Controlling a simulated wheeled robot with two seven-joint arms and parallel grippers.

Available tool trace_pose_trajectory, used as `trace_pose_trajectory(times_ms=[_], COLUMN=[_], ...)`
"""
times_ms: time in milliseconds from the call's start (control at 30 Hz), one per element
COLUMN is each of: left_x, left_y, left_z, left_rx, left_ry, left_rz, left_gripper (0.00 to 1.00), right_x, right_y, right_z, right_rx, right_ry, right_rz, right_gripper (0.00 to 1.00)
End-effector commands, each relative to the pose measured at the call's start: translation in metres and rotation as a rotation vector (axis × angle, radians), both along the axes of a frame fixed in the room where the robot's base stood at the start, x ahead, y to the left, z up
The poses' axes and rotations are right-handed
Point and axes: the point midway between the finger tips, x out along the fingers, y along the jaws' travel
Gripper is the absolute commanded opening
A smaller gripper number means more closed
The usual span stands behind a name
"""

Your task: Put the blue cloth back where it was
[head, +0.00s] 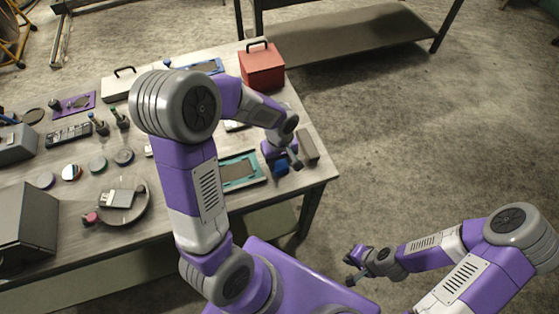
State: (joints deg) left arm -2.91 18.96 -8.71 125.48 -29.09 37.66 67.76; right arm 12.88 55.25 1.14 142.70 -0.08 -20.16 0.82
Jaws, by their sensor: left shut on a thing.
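The blue cloth (280,168) shows as a small dark blue patch at the right end of the table, just under my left gripper (284,161). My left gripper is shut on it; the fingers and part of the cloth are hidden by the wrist. I cannot tell whether the cloth touches the tabletop. My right gripper (351,271) is off the table at the lower right, over the floor, with its fingertips apart and nothing between them.
A teal-framed tray (255,161) lies left of the cloth and a grey-brown block (308,146) stands right of it. A red box (262,70) stands at the back corner. Tools, discs and a round plate (135,213) fill the left side. The table's right edge is close.

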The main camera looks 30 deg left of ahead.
Motion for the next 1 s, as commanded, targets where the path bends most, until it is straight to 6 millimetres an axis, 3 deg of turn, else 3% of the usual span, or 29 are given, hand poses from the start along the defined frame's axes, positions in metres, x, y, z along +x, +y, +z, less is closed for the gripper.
trace_pose_trajectory(times_ms=[67,100,233,633,1000], left_x=[0.000,0.000,0.000,0.000,0.001], left_y=[0.000,0.000,0.000,0.000,0.000], left_z=[-0.004,-0.003,-0.002,0.004,0.082], left_rx=[0.000,0.000,0.000,0.000,0.000], left_ry=[0.000,0.000,0.000,0.000,-0.005], left_rz=[0.000,0.000,0.000,0.000,0.000], left_gripper=[0.19,0.54,0.73,0.73,0.73], right_x=[0.000,0.000,0.000,0.000,0.000], right_y=[0.000,0.000,0.000,0.000,0.000], right_z=[-0.004,-0.003,-0.002,0.004,0.023], right_rx=[0.000,0.000,0.000,0.000,0.000], right_ry=[0.000,0.000,0.000,0.000,0.000], right_rz=[0.000,0.000,0.000,0.000,0.000], right_gripper=[0.00,0.00,0.00,0.00,0.00])
